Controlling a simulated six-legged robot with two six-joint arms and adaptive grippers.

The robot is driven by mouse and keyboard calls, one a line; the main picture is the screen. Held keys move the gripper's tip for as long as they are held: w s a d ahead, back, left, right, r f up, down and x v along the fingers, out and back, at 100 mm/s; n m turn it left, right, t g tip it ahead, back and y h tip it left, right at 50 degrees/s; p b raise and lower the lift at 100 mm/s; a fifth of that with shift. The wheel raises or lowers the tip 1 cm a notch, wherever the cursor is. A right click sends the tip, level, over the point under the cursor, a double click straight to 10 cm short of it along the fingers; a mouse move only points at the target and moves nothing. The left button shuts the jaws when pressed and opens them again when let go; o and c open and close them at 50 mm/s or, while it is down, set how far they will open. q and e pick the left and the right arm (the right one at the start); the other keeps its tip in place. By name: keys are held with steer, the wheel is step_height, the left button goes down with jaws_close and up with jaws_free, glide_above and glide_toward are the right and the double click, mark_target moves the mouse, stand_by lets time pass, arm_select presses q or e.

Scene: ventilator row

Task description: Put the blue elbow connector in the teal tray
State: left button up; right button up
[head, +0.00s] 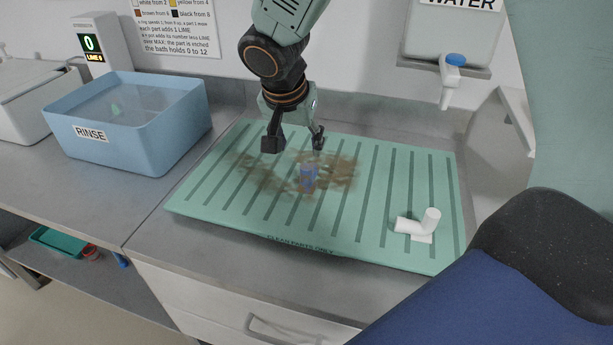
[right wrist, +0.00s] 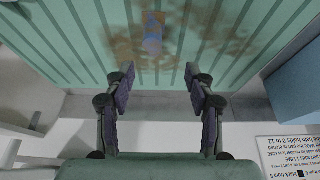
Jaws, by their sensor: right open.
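The blue elbow connector (head: 308,177) stands on the mint draining board with brown smears on and around it; its exact pose is hard to tell. It also shows in the right wrist view (right wrist: 153,40), beyond the fingertips. My right gripper (head: 294,143) is open and empty, above and a little behind the connector, not touching it. Its two fingers also show apart in the right wrist view (right wrist: 160,78). A teal tray (head: 57,242) lies on the lower shelf at the left, partly cut off by the counter above. My left gripper is not in view.
The draining board (head: 240,195) reads "CLEAN PARTS ONLY" and has brown stains. A white elbow part (head: 418,226) lies at its right. A blue RINSE tub (head: 125,135) stands left. A water tank (head: 455,40) with tap hangs behind. Small red and blue items (head: 92,253) lie beside the tray.

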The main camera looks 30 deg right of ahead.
mark_target(307, 165)
steer(key=f, duration=0.1)
steer(key=d+f, duration=0.1)
steer(key=f, duration=0.1)
steer(key=d+f+b, duration=0.1)
steer(key=shift+d+f, duration=0.15)
steer(key=shift+f, duration=0.25)
steer(key=shift+w+f+b, duration=0.2)
steer(key=shift+f, duration=0.4)
steer(key=shift+w+f+b, duration=0.15)
steer(key=shift+f, duration=0.55)
steer(key=shift+d, duration=0.3)
steer(key=shift+c, duration=0.5)
steer(key=shift+a, duration=0.3)
steer(key=c, duration=0.5)
steer(key=shift+s+d, duration=0.1)
steer(key=shift+d, duration=0.15)
steer(key=c, duration=0.5)
steer(key=shift+a, duration=0.15)
steer(key=shift+r+p, duration=2.4)
steer(key=shift+r, duration=11.6)
